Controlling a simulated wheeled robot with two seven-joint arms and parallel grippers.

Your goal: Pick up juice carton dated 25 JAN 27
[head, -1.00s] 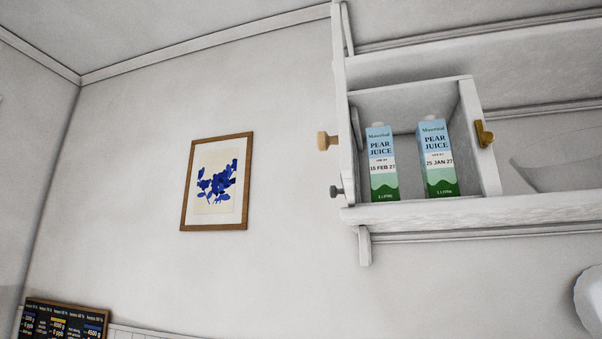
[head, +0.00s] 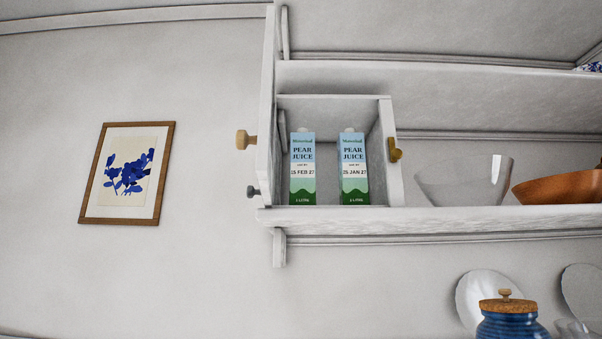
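The pear juice carton dated 25 JAN 27 (head: 354,170) stands upright in an open-fronted white box compartment (head: 335,103) on the wall shelf. It is the right one of two alike cartons, blue at the top and green at the bottom. The other carton (head: 302,170), dated 15 FEB 27 in the earlier view, stands upright to its left with a small gap between them. Neither of my grippers shows in the head view.
The white shelf (head: 480,217) has a lip along its front. Right of the compartment stand a clear bowl (head: 465,182) and a brown bowl (head: 560,190). A blue corked jar (head: 512,320) is below.

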